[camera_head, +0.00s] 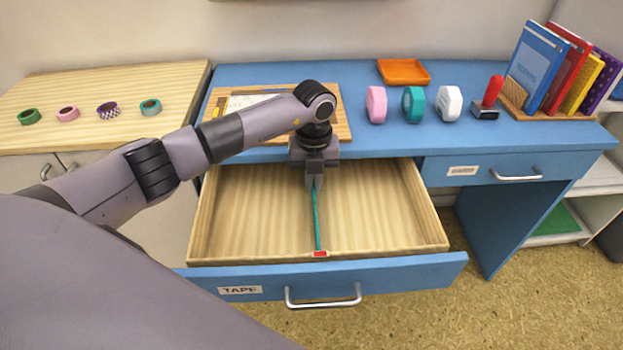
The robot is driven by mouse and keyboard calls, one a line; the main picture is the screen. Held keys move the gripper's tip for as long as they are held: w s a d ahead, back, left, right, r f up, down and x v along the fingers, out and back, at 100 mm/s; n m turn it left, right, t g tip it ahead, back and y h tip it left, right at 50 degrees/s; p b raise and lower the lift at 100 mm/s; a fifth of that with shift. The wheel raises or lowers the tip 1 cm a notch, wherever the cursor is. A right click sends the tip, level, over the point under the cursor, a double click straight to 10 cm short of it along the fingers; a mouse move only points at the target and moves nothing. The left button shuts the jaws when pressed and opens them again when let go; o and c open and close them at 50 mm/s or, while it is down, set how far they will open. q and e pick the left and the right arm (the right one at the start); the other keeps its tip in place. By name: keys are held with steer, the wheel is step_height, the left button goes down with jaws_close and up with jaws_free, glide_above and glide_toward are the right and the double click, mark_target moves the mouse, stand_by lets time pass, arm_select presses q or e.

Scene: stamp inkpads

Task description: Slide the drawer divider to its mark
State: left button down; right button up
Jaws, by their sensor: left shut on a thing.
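The open drawer (420,217) has a pale wood inside and a blue front with a "TAPE" label. A thin teal divider (317,225) runs front to back near the middle of the drawer. A red mark (320,254) sits on the drawer's front inner edge, in line with the divider's near end. My left gripper (314,184) points down into the drawer and is shut on the divider's far part, hiding that part. My right gripper is not in view.
A wooden board (345,130) lies behind my arm. Several small tape rolls lie on the left cabinet. Both drawer halves are empty.

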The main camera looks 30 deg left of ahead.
arm_select(q)
steer(key=c, duration=1.2)
jaws_free()
steer(key=shift+c, duration=0.2)
steer(key=shift+r, duration=3.65)
steer(key=shift+p, duration=0.35)
